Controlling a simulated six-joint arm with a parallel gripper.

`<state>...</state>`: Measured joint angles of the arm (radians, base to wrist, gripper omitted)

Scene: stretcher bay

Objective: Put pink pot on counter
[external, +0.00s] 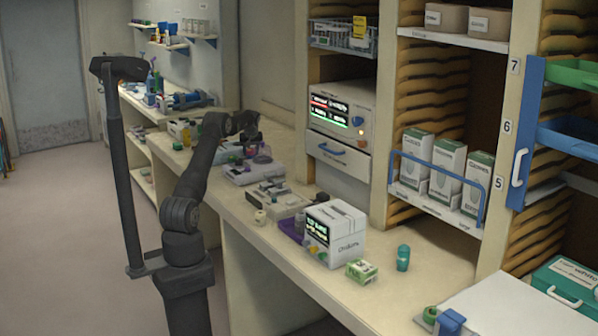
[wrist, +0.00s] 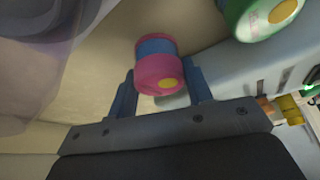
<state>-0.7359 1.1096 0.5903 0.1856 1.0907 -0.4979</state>
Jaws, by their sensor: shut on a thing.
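The pink pot (wrist: 158,74) has a blue band around its middle and a yellow dot on its side. In the wrist view it sits between the two fingers of my gripper (wrist: 161,80), which is shut on it. In the external view my gripper (external: 248,136) is over the far part of the long cream counter (external: 428,262), among small items.
A green-and-white pot (wrist: 262,14) is close by at upper right in the wrist view. A white box (external: 345,228), a green carton (external: 361,270) and a teal bottle (external: 403,257) stand on the nearer counter. Bare counter lies right of the bottle.

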